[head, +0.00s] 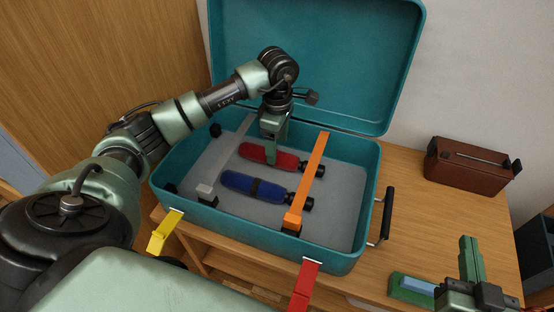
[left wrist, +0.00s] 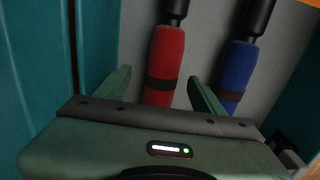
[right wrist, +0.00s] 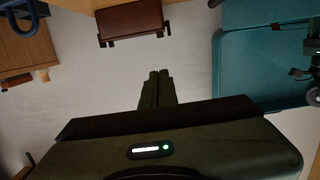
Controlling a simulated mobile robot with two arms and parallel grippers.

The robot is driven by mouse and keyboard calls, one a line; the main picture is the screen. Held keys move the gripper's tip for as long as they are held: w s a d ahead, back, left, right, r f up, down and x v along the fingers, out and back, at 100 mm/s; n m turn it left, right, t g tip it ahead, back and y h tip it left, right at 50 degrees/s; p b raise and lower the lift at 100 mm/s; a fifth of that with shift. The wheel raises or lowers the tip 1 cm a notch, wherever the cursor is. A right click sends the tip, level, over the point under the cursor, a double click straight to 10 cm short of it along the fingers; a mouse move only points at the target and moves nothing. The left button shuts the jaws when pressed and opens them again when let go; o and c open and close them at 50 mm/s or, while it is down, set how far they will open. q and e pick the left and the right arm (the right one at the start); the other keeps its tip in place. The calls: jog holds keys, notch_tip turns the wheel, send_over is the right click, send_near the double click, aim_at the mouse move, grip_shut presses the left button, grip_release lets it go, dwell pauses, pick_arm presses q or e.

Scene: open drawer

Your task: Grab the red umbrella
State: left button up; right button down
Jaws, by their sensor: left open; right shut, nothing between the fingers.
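A red umbrella (head: 255,153) with a black handle and dark strap lies in the open teal suitcase (head: 170,187), partly hidden by my left gripper. My left gripper (head: 271,158) is open and points down over it. In the left wrist view, the red umbrella (left wrist: 165,60) lies between the spread fingers (left wrist: 160,88); I cannot tell whether they reach its sides. My right gripper (head: 470,243) is shut and empty, outside the suitcase at the right; its closed fingers (right wrist: 156,85) also show in the right wrist view.
A blue umbrella (head: 242,184) lies beside the red one, nearer the front. An orange strap (head: 313,175) crosses the suitcase, close to the umbrella handles. The suitcase lid (head: 318,60) stands open behind. A brown case (head: 470,165) sits on the wooden table (head: 418,222) at right.

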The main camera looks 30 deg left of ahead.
pick_arm(q)
jog(key=f, duration=0.2)
jog(key=f+b, duration=0.1)
jog(key=f, duration=0.1)
jog(key=shift+s+f, duration=0.2)
jog(key=shift+f, duration=0.2)
grip_shut()
pick_arm(e)
notch_tip(320, 180, up, 8)
jog(key=a+t+y, duration=0.1)
jog(key=t, duration=0.3)
jog(key=shift+f, duration=0.25)
